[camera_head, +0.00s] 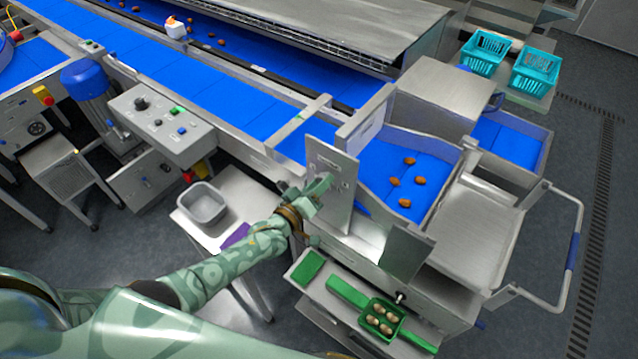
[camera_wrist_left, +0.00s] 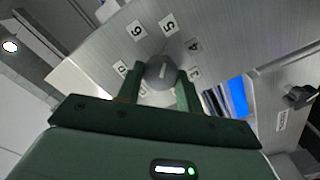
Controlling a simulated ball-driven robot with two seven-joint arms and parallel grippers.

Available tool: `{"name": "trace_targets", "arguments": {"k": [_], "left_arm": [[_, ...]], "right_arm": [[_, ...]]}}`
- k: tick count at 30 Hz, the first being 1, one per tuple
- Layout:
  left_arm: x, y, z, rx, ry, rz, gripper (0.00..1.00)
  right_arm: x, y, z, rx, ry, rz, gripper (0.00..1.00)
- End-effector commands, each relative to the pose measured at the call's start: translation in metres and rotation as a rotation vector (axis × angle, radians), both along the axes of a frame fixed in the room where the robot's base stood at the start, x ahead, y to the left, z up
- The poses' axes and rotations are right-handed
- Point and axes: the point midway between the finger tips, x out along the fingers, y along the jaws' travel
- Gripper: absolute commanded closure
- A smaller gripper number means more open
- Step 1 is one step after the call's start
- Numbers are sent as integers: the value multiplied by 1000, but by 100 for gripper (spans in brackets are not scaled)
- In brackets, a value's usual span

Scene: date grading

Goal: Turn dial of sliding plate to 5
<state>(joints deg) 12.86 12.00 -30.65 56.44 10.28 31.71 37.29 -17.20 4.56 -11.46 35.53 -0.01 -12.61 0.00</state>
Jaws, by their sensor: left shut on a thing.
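The sliding plate (camera_head: 328,158) is an upright grey metal panel at the end of the blue belt. In the left wrist view its face (camera_wrist_left: 215,25) carries white number labels, with a 6, a 5 (camera_wrist_left: 169,25) and a 4 readable; lower ones are partly hidden. The round grey dial (camera_wrist_left: 160,68) sits between my left fingers, its white mark pointing up and slightly right, roughly toward the 5. My left gripper (camera_head: 322,185) is shut on the dial, one finger on each side. In the head view the gripper hides most of the dial. My right gripper is out of view.
A blue-lined sorting tray (camera_head: 385,160) with several dates lies right of the plate. Below are a green carton (camera_head: 366,326) holding dates and a metal shelf. A grey bin (camera_head: 203,204) stands left of my arm. A black knob (camera_wrist_left: 298,97) is at right in the wrist view.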

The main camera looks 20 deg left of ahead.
Motion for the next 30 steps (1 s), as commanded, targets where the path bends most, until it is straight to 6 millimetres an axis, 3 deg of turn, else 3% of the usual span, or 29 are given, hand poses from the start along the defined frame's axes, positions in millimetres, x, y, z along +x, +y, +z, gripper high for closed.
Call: {"name": "trace_targets", "arguments": {"k": [1,3,14,17,30], "left_arm": [[-2,0,-3,5,7,-1,55],[-2,0,-3,4,6,-1,42],[-7,2,-1,2,3,-1,42],[-22,8,-1,3,4,-1,42],[-128,46,-2,3,6,-1,42]], "right_arm": [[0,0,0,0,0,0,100],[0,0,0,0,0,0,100],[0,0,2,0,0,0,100],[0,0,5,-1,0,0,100],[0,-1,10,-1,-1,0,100]]}}
